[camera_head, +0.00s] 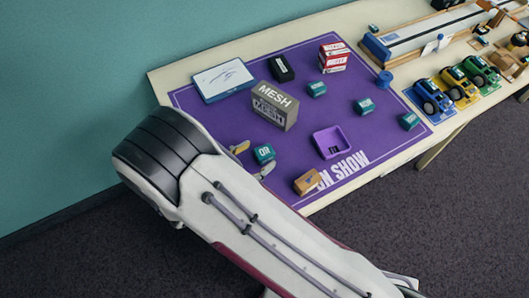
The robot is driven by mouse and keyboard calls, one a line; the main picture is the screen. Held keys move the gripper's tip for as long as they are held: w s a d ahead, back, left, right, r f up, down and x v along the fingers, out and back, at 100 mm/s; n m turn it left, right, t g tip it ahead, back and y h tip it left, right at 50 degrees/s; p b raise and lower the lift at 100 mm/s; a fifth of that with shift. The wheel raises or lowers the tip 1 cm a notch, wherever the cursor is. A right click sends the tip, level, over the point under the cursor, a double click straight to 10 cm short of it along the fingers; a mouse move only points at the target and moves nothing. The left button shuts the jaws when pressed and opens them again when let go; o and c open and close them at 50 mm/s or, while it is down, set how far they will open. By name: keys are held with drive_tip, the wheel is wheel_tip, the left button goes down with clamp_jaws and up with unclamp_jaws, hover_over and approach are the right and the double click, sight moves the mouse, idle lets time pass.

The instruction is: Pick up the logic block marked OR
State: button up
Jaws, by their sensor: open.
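A small teal block (264,152) with white lettering that appears to read OR lies on the purple mat (215,108). My gripper (254,158) is open, with its pale fingertips spread on either side of this block's near left side. I cannot tell whether a finger touches it. Three similar teal blocks lie farther right: one near the back (317,89), one in the middle (364,106) and one at the right edge (409,121). Their lettering is too small to read surely. The rest of my gripper is hidden behind my arm.
A grey MESH box (274,106) stands just behind the block. A purple tray (329,143) and a tan wooden block (307,182) lie to the right. A whiteboard (222,79), a black box (281,68) and red-white boxes (333,57) stand behind. Toy cars (456,88) are far right.

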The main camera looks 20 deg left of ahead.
sight(264, 154)
drive_tip(key=shift+x, duration=1.4)
drive_tip(key=shift+f, duration=0.1)
drive_tip(key=c, duration=1.5)
